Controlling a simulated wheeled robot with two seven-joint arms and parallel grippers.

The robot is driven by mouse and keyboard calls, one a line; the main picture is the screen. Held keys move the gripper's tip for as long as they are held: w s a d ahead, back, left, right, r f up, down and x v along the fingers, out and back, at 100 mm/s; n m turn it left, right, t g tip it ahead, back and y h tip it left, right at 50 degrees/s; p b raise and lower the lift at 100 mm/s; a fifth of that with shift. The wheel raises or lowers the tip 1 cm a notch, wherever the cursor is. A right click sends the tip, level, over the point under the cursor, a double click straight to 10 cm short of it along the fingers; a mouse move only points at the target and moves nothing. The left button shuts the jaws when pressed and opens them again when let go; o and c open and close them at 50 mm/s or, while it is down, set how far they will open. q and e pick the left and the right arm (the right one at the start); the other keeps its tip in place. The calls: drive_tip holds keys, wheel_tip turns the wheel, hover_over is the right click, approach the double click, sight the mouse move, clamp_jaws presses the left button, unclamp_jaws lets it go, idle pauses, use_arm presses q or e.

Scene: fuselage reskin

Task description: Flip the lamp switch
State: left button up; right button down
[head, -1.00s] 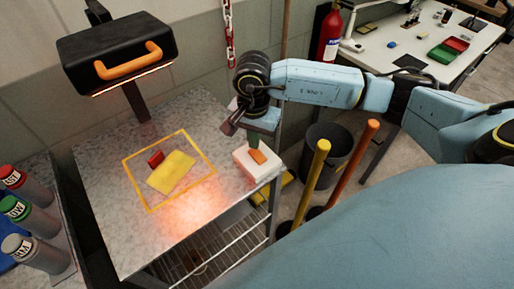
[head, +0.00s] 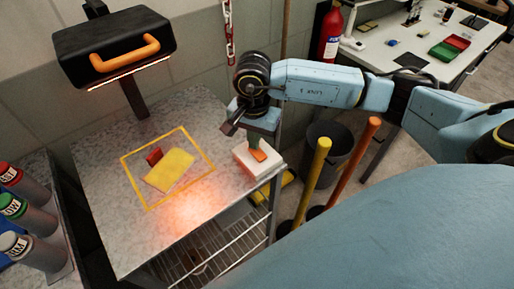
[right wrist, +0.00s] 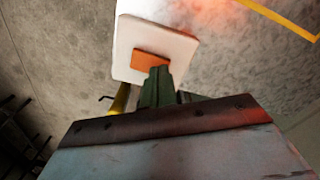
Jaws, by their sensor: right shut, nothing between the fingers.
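The lamp switch is a white box (head: 249,163) with an orange rocker (head: 258,155), at the right corner of the metal table. It also shows in the right wrist view as a white box (right wrist: 181,50) with an orange rocker (right wrist: 147,61). My right gripper (head: 254,146) is shut and empty, with its green fingertips down at the rocker. In the right wrist view the fingertips (right wrist: 158,76) overlap the rocker's lower edge; whether they press it I cannot tell. The black lamp (head: 115,45) with an orange handle hangs over the table and glows red underneath. My left gripper is not in view.
On the metal table (head: 110,232), a yellow piece (head: 169,171) and a red block (head: 154,156) lie in a yellow outlined square. Labelled bottles (head: 22,210) stand at left. Yellow (head: 312,185) and orange (head: 350,165) poles and a dark bin (head: 335,150) stand right of the table.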

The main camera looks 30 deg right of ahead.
drive_tip(key=shift+f+b, duration=0.3)
drive_tip(key=shift+f, duration=0.1)
drive_tip(key=shift+r, duration=0.1)
drive_tip(key=shift+r+p, duration=1.85)
drive_tip(key=shift+r, duration=1.65)
drive_tip(key=shift+f, duration=0.1)
